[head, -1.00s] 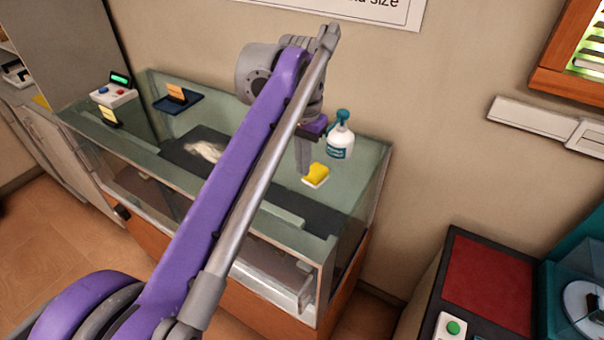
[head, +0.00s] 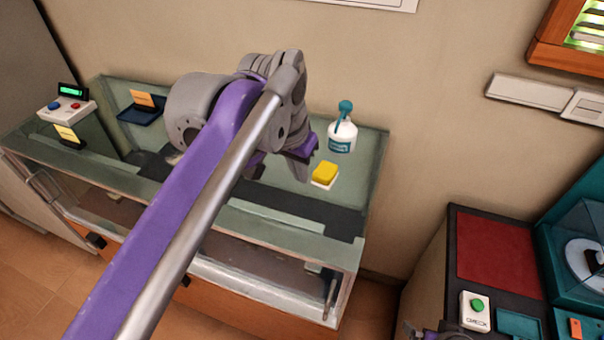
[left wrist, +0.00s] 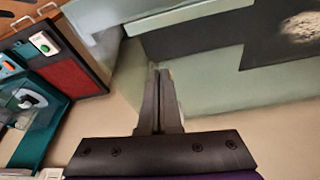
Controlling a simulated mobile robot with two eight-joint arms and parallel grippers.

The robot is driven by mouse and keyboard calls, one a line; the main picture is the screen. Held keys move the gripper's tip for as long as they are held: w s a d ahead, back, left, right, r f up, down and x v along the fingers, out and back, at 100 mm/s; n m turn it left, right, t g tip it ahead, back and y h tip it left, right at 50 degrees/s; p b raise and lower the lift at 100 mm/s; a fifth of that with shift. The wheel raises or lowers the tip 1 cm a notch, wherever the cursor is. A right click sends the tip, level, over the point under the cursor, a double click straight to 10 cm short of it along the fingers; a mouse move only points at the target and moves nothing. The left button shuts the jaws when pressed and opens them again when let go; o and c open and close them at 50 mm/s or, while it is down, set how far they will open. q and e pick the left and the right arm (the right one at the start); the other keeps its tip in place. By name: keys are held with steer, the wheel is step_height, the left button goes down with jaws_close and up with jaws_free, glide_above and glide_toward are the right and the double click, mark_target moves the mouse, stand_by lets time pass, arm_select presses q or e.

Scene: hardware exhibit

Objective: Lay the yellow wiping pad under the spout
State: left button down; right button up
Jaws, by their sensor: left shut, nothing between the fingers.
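The yellow wiping pad (head: 326,172) lies on the glass counter, with a white layer showing beneath it. It is just in front of a white pump bottle with a teal label and teal spout (head: 345,106). My left gripper (head: 299,172) is just left of the pad and appears apart from it. Its fingers (left wrist: 160,95) are together and empty in the left wrist view. The pad and bottle do not show in the left wrist view. The forearm hides part of the counter.
The glass counter (head: 110,90) also bears a blue tray (head: 141,112) and a button box (head: 66,107) at left. A pale lump (left wrist: 302,26) lies on the dark mat (left wrist: 262,40). A red-topped bench (head: 495,250) stands at right, across a gap.

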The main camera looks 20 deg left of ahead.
mark_target(324, 171)
arm_select(q)
steer(key=x, duration=0.8)
steer(key=shift+d+f, duration=0.1)
steer(key=shift+f, duration=0.15)
steer(key=w, duration=0.4)
steer(key=shift+d+f, duration=0.4)
steer(key=shift+w, duration=0.15)
steer(key=w, duration=0.1)
steer(key=w+p, duration=0.1)
steer(key=w, duration=0.1)
steer(key=shift+w+d, duration=0.3)
steer(key=shift+d, duration=0.1)
steer(key=shift+w+d, duration=0.1)
steer(key=shift+w, duration=0.25)
steer(key=shift+s, duration=0.1)
steer(key=shift+s, duration=0.1)
steer(key=shift+s, duration=0.1)
